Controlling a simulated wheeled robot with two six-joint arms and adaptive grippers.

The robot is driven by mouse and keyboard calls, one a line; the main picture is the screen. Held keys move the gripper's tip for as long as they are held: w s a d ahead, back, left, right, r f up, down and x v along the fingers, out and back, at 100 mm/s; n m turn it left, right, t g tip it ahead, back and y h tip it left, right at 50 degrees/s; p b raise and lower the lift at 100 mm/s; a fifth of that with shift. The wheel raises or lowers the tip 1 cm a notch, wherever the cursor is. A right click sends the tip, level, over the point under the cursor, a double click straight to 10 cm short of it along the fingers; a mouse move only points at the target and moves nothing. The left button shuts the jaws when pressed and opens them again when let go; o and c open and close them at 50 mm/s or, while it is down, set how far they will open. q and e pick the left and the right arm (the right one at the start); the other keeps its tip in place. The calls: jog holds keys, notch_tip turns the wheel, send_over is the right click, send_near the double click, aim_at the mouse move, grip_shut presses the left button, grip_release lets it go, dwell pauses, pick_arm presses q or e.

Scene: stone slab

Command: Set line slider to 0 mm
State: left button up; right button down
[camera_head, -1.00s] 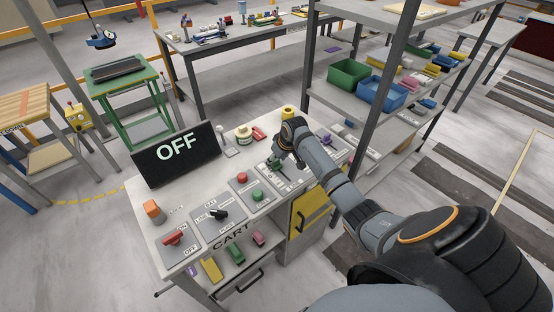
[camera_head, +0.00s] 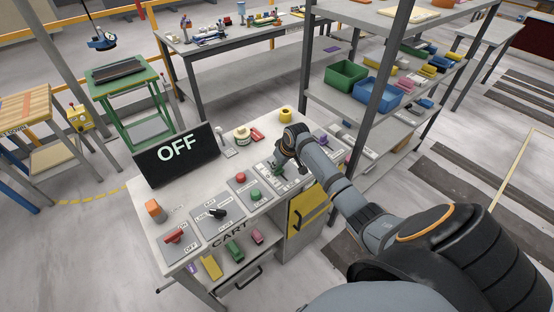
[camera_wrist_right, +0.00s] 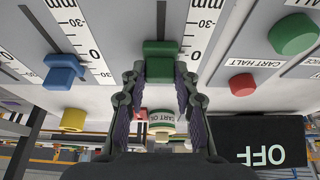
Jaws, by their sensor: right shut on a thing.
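My right gripper (camera_head: 279,168) is over the slider panel on the cart top. In the right wrist view the gripper (camera_wrist_right: 160,78) has its two fingers on either side of a green slider knob (camera_wrist_right: 161,60) and is shut on it. The knob stands beside the 0 mark of its scale (camera_wrist_right: 196,42), with the 30 mark farther up the picture. No slider's name is readable. My left gripper is out of view.
A display (camera_head: 177,154) reads OFF at the cart's back. A red button (camera_head: 241,177), a green button (camera_head: 255,195), a black rotary switch (camera_head: 217,213) and a red switch (camera_head: 173,236) are left of the gripper. A shelf post (camera_head: 383,80) stands close behind my arm.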

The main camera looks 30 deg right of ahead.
jog(key=c, duration=1.4)
grip_release()
jog(key=shift+w+r, duration=0.1)
jog(key=shift+w, duration=0.05)
jog(key=shift+c, duration=0.2)
jog(key=o, duration=0.4)
jog(key=shift+w, duration=0.2)
jog(key=shift+o, duration=0.2)
jog(key=shift+s, duration=0.1)
jog(key=shift+s+r, duration=0.1)
jog(key=v, duration=1.1)
jog(key=shift+r, duration=0.25)
jog(key=shift+s, duration=0.15)
